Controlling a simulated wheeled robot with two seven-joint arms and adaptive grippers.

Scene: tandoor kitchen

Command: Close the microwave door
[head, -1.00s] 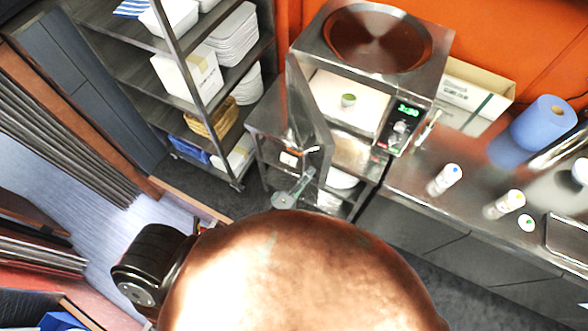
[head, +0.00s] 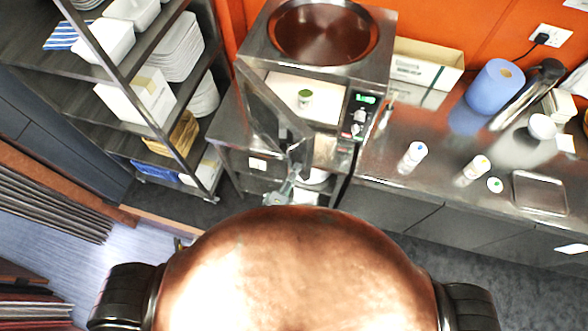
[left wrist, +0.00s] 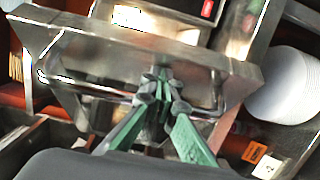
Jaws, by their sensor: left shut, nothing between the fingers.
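The microwave (head: 318,62) stands on the steel counter with its door (head: 266,108) partly open, swung out at the left side. A small green-topped container (head: 304,98) sits inside. My left gripper (head: 297,146) is at the outer face of the door near its free edge. In the left wrist view, its green fingers (left wrist: 163,92) are shut and empty, in front of the door panel (left wrist: 110,58) by the handle bar (left wrist: 68,87). Whether the fingertips touch the panel is hard to tell. My right gripper is out of view.
A shelf rack with white trays (head: 176,48) and boxes stands at the left. To the right, the counter holds two bottles (head: 411,157), a blue roll (head: 494,86) and a metal tray (head: 540,192).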

